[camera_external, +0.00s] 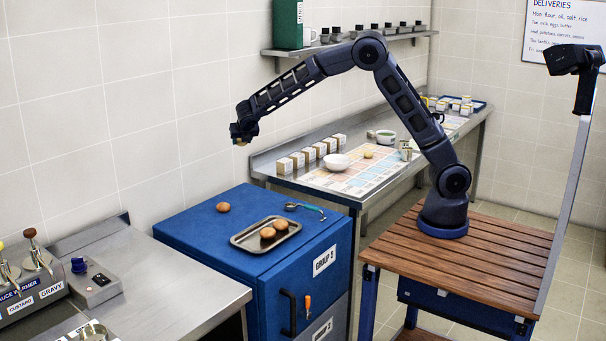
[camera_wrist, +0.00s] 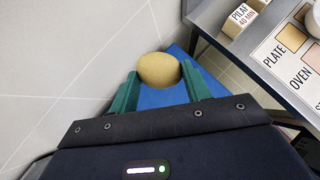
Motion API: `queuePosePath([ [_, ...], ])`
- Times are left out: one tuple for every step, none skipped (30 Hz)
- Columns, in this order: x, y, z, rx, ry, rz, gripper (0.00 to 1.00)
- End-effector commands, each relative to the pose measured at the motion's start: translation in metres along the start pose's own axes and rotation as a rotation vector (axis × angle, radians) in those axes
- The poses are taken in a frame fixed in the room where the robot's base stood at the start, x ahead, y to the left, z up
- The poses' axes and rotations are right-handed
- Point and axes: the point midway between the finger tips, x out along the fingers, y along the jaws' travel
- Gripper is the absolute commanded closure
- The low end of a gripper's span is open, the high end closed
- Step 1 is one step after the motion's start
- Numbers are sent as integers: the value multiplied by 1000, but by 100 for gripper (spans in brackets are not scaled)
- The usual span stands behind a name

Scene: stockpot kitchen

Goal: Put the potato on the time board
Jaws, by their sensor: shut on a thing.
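My gripper (camera_external: 241,138) is shut on a yellow-brown potato (camera_wrist: 158,70), held high in the air above the back of the blue cabinet, near the tiled wall. In the wrist view the potato sits between the two green fingers of my gripper (camera_wrist: 160,85). The time board (camera_external: 345,181) is a printed sheet with coloured cells, lying on the steel counter right of the cabinet. Its edge, with the words PLATE and OVEN, shows at the right in the wrist view (camera_wrist: 272,56). A white bowl (camera_external: 337,162) and a small tan round thing (camera_external: 368,155) are on the board.
The blue cabinet (camera_external: 190,231) bears a brown potato (camera_external: 223,207), a metal tray (camera_external: 248,243) with two more, and a blue-handled tool (camera_external: 305,208). Several small labelled boxes (camera_external: 310,155) line the counter's back. A shelf (camera_external: 345,43) is on the wall above.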

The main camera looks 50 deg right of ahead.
Motion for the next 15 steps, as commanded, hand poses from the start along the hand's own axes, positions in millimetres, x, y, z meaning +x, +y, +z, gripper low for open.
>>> queuePosePath([
  [11,-20,11,23,0,-25,79],
  [15,-30,17,36,0,-37,79],
  [22,-45,24,54,0,-54,79],
  [27,-57,30,67,0,-68,79],
  [32,-67,35,80,0,-80,79],
  [38,-82,41,96,0,-97,79],
  [43,-94,46,109,1,-111,79],
  [48,-106,51,122,0,-124,79],
  [53,-121,56,140,1,-141,79],
  [57,-133,61,153,1,-154,79],
  [61,-145,65,167,1,-168,79],
  [66,-160,70,185,1,-185,79],
  [70,-172,74,197,1,-198,79],
  [73,-185,77,211,1,-212,79],
  [78,-201,82,229,1,-230,79],
])
